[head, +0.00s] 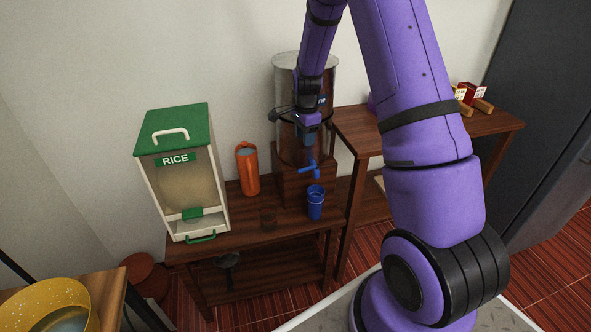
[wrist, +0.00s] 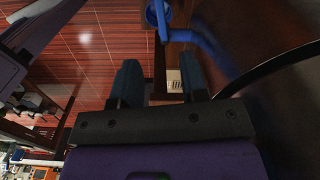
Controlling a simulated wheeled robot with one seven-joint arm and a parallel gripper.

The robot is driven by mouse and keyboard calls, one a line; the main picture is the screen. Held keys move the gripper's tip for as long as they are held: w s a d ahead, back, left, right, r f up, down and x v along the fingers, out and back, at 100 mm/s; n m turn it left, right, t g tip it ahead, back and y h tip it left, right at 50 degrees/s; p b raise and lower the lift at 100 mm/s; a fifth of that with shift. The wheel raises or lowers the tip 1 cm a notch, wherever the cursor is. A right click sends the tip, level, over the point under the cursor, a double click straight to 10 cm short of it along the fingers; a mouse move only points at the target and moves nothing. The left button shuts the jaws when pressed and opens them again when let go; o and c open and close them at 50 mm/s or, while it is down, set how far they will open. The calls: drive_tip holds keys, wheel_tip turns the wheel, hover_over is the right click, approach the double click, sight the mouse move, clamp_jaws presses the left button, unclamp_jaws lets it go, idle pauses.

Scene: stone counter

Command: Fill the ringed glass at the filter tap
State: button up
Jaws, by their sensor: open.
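A blue glass (head: 315,204) stands upright on the wooden stand below the blue tap (head: 311,170) of the metal filter (head: 325,75). I cannot clearly make out a ring on either glass. My gripper (head: 306,138) is open and empty, in front of the filter and above the tap. In the wrist view my two fingers (wrist: 162,80) are spread apart; the blue tap lever (wrist: 205,45) shows beyond them, with a round blue thing at the top edge, likely the glass.
A rice dispenser (head: 180,180) with a green lid and an orange jug (head: 247,168) stand on the left of the stand. A higher wooden table (head: 500,122) is to the right. A yellow bowl (head: 45,300) is at lower left. The stand's front edge is bare.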

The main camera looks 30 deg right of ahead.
sight(304, 169)
wheel_tip(304, 169, down, 12)
drive_tip(key=shift+w+f, duration=0.15)
idle(0.5)
drive_tip(key=shift+c, duration=0.2)
clamp_jaws()
